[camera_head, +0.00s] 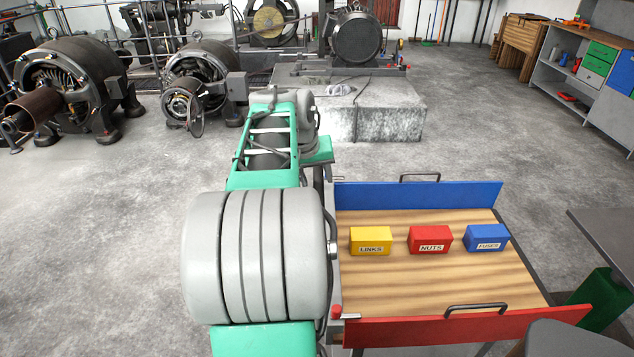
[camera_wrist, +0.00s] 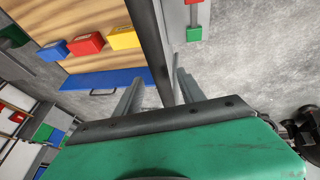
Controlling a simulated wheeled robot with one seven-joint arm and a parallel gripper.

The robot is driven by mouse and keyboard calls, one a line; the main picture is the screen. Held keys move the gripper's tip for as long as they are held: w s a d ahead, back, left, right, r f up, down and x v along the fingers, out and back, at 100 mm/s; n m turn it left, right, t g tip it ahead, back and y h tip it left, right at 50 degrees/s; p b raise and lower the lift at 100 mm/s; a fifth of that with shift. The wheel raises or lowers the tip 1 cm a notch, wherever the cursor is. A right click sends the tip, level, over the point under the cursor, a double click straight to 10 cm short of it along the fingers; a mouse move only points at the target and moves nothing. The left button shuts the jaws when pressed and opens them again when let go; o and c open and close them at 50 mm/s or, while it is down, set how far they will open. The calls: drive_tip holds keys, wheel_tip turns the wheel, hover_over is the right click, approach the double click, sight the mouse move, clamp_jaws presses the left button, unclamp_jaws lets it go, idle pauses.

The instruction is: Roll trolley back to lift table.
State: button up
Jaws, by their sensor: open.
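The trolley (camera_head: 440,285) stands right of my arm in the head view, with a wood top, a blue end panel (camera_head: 420,195) and a red end panel (camera_head: 460,328), each with a dark handle. Yellow LINKS (camera_head: 370,241), red NUTS (camera_head: 430,239) and blue FUSES (camera_head: 486,238) boxes sit on it. The wrist view shows the trolley top (camera_wrist: 85,15) at upper left. My gripper (camera_wrist: 160,78) is open, with a dark bar (camera_wrist: 152,40) passing between its fingers; contact is unclear. In the head view my arm hides the gripper. I cannot tell for sure which thing is the lift table.
A dark grey tabletop (camera_head: 605,232) with a green part (camera_head: 598,300) below stands close right of the trolley. Dynamos (camera_head: 75,85) stand at the back left and a stone plinth (camera_head: 370,115) at the back. Open concrete floor lies between trolley and shelves (camera_head: 565,75).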

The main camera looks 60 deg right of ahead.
drive_tip(key=shift+x, duration=1.05)
clamp_jaws()
idle(0.6)
